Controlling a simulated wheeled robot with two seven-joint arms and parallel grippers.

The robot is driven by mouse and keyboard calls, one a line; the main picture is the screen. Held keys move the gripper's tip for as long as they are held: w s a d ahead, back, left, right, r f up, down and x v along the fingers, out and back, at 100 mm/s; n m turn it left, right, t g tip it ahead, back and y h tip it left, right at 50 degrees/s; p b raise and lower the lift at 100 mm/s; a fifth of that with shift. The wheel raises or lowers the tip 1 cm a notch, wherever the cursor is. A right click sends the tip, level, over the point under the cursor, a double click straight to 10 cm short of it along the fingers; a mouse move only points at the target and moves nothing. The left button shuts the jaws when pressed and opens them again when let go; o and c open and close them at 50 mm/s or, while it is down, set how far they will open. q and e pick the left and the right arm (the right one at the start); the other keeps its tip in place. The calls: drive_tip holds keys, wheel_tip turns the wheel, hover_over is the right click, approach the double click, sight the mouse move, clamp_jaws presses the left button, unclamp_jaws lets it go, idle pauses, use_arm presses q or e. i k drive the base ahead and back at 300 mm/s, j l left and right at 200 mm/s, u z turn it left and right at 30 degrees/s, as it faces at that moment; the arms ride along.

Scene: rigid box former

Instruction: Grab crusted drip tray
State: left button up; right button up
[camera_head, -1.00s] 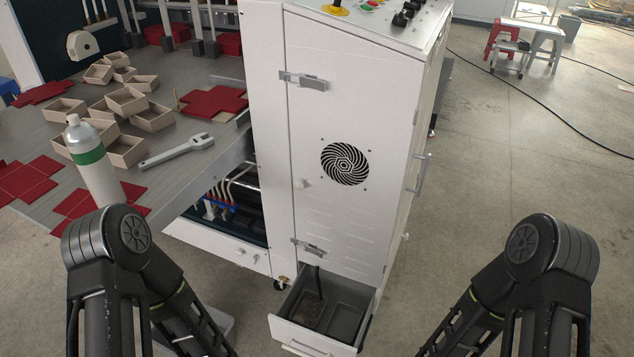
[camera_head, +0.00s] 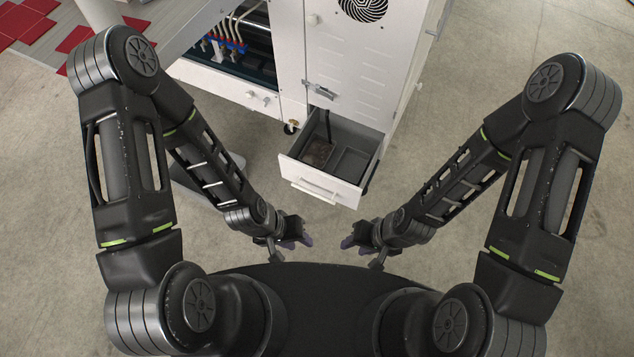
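A drawer (camera_head: 318,186) stands pulled out at the foot of the white machine. Inside it, a dark grey tray shape with a brown crusted patch, which looks like the drip tray (camera_head: 316,154), lies in the left part. A dark upright strip or hose stands behind it. My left gripper (camera_head: 292,242) is in front of the drawer, below its left front corner in the picture. My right gripper (camera_head: 358,243) is in front of the drawer's right side. Both are apart from the drawer and tray, and small; their finger gaps are unclear.
The white machine (camera_head: 345,70) rises behind the drawer, with a latch above it. An open bay with red and blue fittings (camera_head: 228,45) is at left. Red flat sheets (camera_head: 30,20) lie on the table. The floor (camera_head: 450,285) at right is clear.

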sight(317, 153)
drive_tip(key=i+l+z, duration=0.25)
drive_tip(key=z, duration=0.15)
drive_tip(key=i+l+z, duration=0.1)
drive_tip(key=i+z, duration=0.25)
drive_tip(key=i, duration=0.1)
